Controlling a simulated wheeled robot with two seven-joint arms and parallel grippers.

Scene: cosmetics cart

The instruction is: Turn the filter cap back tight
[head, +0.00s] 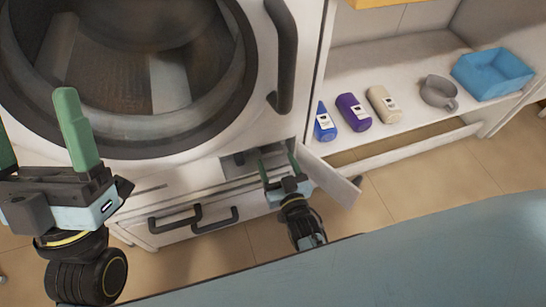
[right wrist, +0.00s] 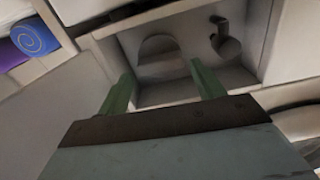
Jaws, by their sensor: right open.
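The filter recess (head: 240,162) is at the lower right front of the white washer, with its flap (head: 328,174) swung open to the right. In the right wrist view a pale round-topped shape (right wrist: 160,50), seemingly the filter cap, sits in the recess, and a small dark hooked part (right wrist: 225,42) is to its right. My right gripper (head: 277,160) is open at the recess mouth. Its green fingers stand apart below and either side of the cap, with nothing between them; contact cannot be told. My left gripper (head: 36,115) is open and empty in front of the washer, at the left.
A low shelf at right holds a blue bottle (head: 324,124), a purple bottle (head: 353,112), a cream bottle (head: 383,104), a grey mug (head: 438,93) and a blue bin (head: 492,74). Drawers with black handles (head: 175,219) are below the washer. The open flap stands close beside my right gripper.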

